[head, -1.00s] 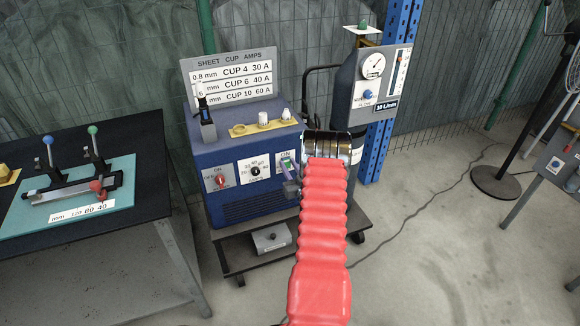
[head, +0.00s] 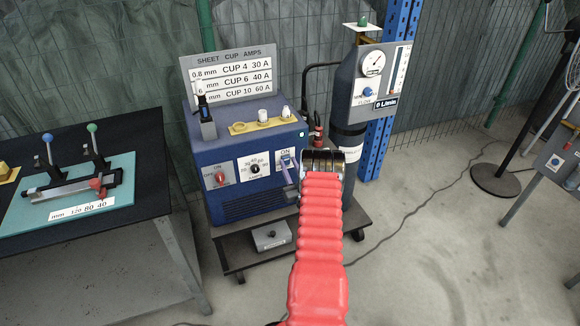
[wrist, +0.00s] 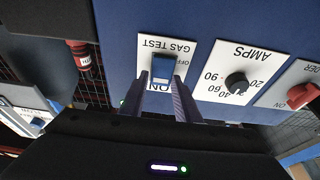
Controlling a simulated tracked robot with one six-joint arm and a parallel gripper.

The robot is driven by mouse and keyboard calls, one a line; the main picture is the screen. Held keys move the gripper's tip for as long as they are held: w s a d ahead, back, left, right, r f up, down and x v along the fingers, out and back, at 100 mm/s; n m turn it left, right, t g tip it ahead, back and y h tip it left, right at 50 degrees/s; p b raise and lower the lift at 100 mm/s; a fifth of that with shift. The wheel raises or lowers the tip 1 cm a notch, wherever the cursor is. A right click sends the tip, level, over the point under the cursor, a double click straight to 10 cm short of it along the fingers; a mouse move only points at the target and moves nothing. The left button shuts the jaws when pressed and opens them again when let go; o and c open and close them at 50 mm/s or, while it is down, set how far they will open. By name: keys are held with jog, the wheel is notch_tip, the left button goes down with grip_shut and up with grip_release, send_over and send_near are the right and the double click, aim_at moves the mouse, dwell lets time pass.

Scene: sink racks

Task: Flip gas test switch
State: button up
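The gas test switch (wrist: 164,68) is a blue rocker on a white plate marked GAS TEST, OFF and ON, upside down in the wrist view. The plate (head: 285,154) shows partly in the head view, on the front of the blue welding unit (head: 240,150); its lower part is hidden. I cannot tell which way the rocker is tipped. My gripper (wrist: 160,84) is open and empty, one finger on each side near the ON end of the switch. I cannot tell whether it touches. In the head view my gripper (head: 291,180) is by the panel's right edge.
The AMPS knob (wrist: 237,83) and a red knob (head: 220,177) are on the same panel. A gas cylinder (head: 348,110) with a flow readout (head: 386,104) showing 0 L/min stands behind right. A bench (head: 120,235) stands at left.

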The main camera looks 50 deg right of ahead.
jog(key=o, duration=0.4)
jog(key=v, duration=1.4)
jog(key=shift+d, duration=0.1)
dwell(0.4)
